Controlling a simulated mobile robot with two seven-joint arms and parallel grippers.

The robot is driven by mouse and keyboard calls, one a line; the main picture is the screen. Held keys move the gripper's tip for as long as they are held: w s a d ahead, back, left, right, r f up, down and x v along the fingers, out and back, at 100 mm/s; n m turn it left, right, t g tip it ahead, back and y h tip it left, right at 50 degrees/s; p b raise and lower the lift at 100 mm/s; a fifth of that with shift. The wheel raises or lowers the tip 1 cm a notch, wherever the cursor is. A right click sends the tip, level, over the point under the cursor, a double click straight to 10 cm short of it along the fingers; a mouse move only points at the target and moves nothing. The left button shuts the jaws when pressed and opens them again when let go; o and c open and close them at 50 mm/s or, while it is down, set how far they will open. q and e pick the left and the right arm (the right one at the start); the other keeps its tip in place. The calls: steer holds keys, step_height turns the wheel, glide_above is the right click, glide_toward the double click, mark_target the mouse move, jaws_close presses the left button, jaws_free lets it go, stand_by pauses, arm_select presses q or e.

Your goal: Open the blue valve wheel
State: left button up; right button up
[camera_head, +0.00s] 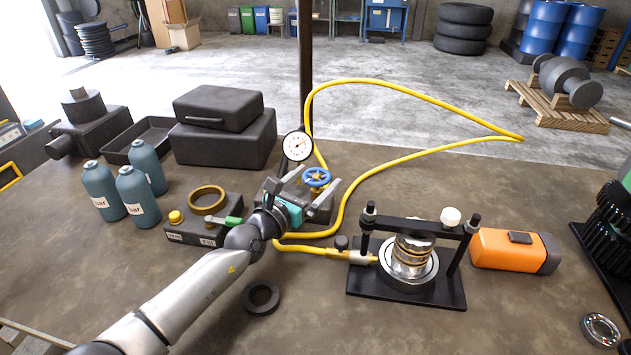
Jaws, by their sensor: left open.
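The blue valve wheel (317,177) sits on a yellow valve stem on a dark block, behind the pressure gauge side of the bench. A round white gauge (298,146) stands just behind and left of it. My left gripper (308,197) reaches in from the lower left. Its two grey fingers are spread apart, one to the left of the wheel and one to the right and nearer. The jaws look empty, and I cannot tell whether a finger touches the wheel. The gripper body hides part of the dark block. My right gripper does not show.
A yellow hose (350,200) runs from the valve area to a black press frame (408,299). A green-handled part and a brass ring (207,200) lie left of my wrist. Teal bottles (138,191) stand further left. An orange case (512,250) lies right of the press.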

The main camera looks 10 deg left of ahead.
arm_select(q)
steer(key=shift+w+d, duration=0.1)
steer(key=shift+w, duration=0.1)
steer(key=shift+c, duration=0.2)
steer(key=c, duration=1.2)
steer(key=n+y+p, duration=0.1)
steer(key=p, duration=0.2)
steer(key=n+t+y+p, duration=0.1)
steer(key=y+p, duration=0.1)
steer(key=p, duration=0.1)
steer(key=shift+d+r+n+y, duration=0.1)
steer(key=shift+r+n+y, duration=0.2)
steer(key=shift+r, duration=0.05)
steer(key=shift+n+y+p, duration=0.3)
steer(key=shift+y+p, duration=0.2)
steer(key=shift+p, duration=0.15)
steer(key=shift+f+n+y+p, duration=0.3)
steer(key=shift+n+y, duration=0.3)
steer(key=shift+y, duration=0.5)
steer(key=o, duration=1.2)
steer(key=shift+o, duration=0.2)
